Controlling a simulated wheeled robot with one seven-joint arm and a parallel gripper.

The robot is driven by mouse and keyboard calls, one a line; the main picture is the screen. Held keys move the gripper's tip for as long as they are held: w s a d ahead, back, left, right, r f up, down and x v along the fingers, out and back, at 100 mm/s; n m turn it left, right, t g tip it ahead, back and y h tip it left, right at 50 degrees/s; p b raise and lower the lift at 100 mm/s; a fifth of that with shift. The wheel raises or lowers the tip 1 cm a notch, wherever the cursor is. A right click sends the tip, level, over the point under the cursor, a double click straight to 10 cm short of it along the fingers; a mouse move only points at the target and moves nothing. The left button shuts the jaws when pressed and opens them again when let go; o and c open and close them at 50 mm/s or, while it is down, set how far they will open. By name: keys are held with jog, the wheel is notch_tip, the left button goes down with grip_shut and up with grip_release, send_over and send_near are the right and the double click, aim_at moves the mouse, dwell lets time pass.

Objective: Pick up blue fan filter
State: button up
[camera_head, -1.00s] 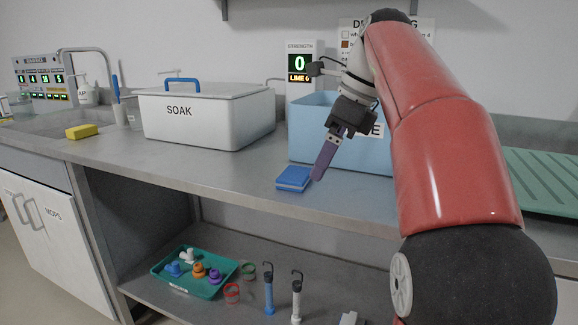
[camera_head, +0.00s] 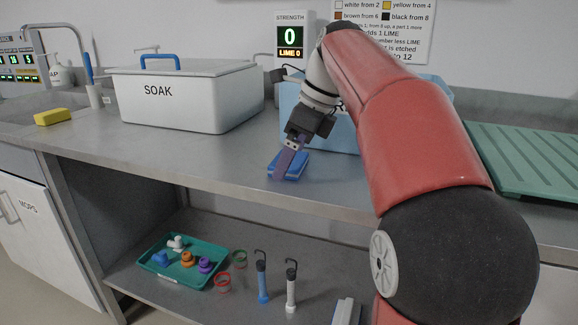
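The blue fan filter (camera_head: 299,163) is a small flat blue block lying on the grey counter, in front of the light blue bin. My gripper (camera_head: 286,167) points down over it, and its purple finger covers the filter's middle. Blue shows on both sides of the finger. Only one finger shows clearly, so I cannot tell whether the gripper is open or shut, or whether it touches the filter.
The white SOAK box (camera_head: 190,98) stands left on the counter (camera_head: 200,160). The light blue bin (camera_head: 340,133) is behind my gripper. A green ribbed mat (camera_head: 530,160) lies right. A teal tray (camera_head: 150,262) with small fittings and several tools are on the lower shelf.

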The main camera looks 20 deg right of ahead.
jog(key=shift+c, duration=0.4)
jog(key=c, duration=0.9)
